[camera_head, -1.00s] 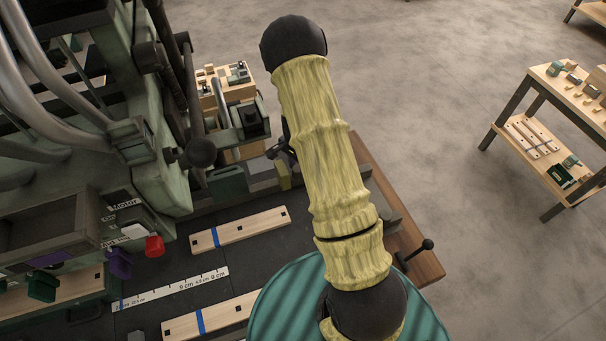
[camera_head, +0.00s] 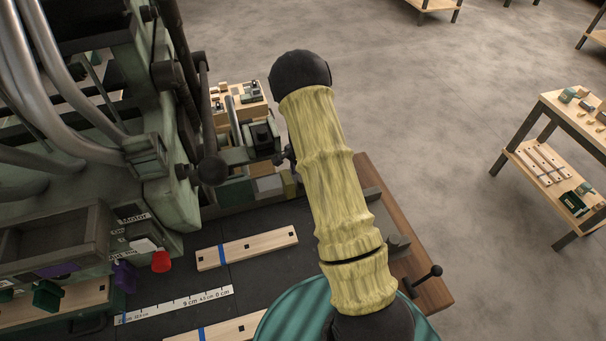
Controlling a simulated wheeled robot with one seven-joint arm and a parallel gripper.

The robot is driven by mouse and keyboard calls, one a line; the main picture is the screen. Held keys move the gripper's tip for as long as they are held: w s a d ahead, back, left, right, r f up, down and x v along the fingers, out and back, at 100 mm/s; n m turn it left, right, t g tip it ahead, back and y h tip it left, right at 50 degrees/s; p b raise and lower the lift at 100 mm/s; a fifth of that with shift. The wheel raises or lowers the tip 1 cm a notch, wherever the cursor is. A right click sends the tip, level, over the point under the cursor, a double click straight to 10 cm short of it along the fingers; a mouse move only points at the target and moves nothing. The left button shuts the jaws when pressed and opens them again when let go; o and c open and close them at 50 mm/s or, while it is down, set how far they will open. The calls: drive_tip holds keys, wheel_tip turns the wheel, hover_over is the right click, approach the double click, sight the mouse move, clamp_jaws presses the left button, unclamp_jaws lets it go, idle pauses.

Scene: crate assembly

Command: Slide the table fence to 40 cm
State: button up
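I cannot clearly pick out the table fence. Grey metal parts (camera_head: 397,246) show at the right of the table, partly behind my yellow-sleeved arm. A lever with a black knob (camera_head: 436,271) stands at the table's right wooden edge. My arm crosses the middle of the view and hides part of the table. My gripper is not visible.
Wooden strips with blue bands lie on the table, one (camera_head: 247,247) above the scale. A red knob (camera_head: 161,262) and a drawer (camera_head: 55,242) are at the left. A wooden shelf (camera_head: 550,150) with parts stands at the right. The floor (camera_head: 430,130) between is clear.

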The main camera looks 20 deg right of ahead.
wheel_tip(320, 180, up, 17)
drive_tip(key=b, duration=0.2)
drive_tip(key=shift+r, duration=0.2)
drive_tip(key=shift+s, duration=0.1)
idle(0.5)
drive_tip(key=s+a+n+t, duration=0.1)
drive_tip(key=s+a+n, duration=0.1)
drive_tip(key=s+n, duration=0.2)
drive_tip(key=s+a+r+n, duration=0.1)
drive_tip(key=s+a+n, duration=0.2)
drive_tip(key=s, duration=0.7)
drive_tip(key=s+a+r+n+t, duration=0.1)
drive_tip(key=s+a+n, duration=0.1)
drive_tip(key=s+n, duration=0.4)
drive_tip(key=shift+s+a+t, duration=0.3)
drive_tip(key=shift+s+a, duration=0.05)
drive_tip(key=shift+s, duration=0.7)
